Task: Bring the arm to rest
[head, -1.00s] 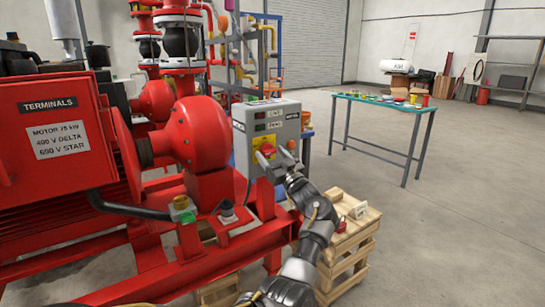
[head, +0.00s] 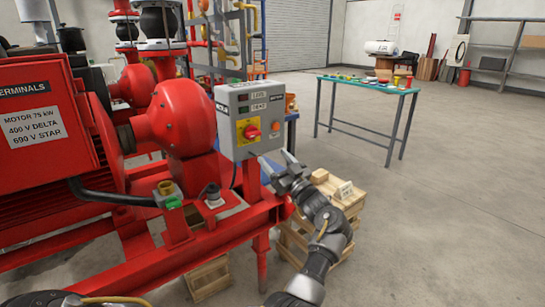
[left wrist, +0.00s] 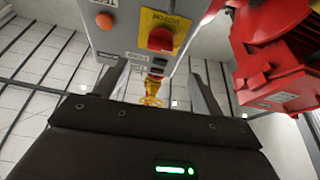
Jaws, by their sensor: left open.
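My left gripper (head: 275,163) is open and empty in the head view. It stands just below and in front of the grey control box (head: 245,120), apart from the red knob. The red knob (head: 251,131) sits on a yellow plate on the box's front, with an orange button (head: 275,127) to its right. In the left wrist view the open fingers (left wrist: 155,85) point toward the box, and the red knob (left wrist: 161,39) shows beyond them with nothing between the fingers. My right gripper is not in view.
The red pump (head: 182,120) and its red frame (head: 130,270) fill the left. A wooden crate (head: 345,205) stands right of my left arm. A teal table (head: 370,86) with small items stands behind. The floor at the right is clear.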

